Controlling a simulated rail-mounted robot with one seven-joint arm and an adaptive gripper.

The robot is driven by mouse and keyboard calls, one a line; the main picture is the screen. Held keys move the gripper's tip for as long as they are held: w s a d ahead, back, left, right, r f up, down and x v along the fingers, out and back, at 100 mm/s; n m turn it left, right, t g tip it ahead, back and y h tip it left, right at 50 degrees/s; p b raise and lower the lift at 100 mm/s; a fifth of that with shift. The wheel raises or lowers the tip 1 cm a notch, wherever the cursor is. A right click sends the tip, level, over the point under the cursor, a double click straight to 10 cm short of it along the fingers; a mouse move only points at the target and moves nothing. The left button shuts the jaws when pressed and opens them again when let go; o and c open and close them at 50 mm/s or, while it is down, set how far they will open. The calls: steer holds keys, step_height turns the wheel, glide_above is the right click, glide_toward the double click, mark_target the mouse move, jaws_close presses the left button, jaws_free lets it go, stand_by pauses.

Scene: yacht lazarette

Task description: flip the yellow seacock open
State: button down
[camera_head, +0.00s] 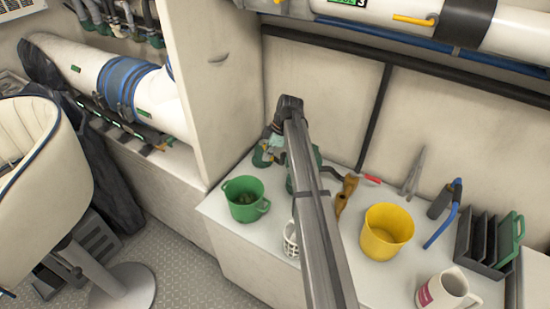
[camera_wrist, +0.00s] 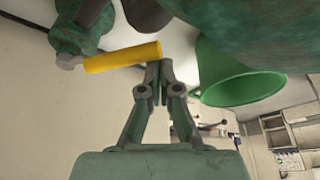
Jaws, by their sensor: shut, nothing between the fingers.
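The yellow seacock lever (camera_wrist: 122,57) shows in the wrist view as a short bar, joined at its left end to a green valve body (camera_wrist: 82,28). My gripper (camera_wrist: 158,68) is shut and empty. Its fingertips are at the lever's free right end; I cannot tell whether they touch it. In the head view my arm covers much of the counter's middle, and the yellow lever cannot be made out there. Green fittings (camera_head: 264,156) show beside the end of my arm.
A green bucket (camera_head: 245,199), a yellow bucket (camera_head: 386,232), a mug (camera_head: 447,292) and a dark rack (camera_head: 482,244) stand on the white counter (camera_head: 232,233). Brass fittings (camera_head: 347,190) lie right of my arm. A green flared rim (camera_wrist: 238,88) is close right of my fingers.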

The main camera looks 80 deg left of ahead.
steer(key=shift+w+a+b, duration=0.15)
steer(key=shift+w+b, duration=0.2)
steer(key=shift+w, duration=0.5)
steer(key=shift+w+a+b, duration=0.15)
steer(key=shift+w+b, duration=0.15)
steer(key=shift+w, duration=0.5)
steer(key=s+d, duration=0.2)
steer(key=s, duration=0.2)
steer(key=a+b+v, duration=0.1)
steer(key=a+v, duration=0.1)
steer(key=v, duration=0.8)
steer(key=shift+r+b, duration=0.4)
steer(key=shift+r, duration=0.05)
steer(key=shift+w, duration=0.1)
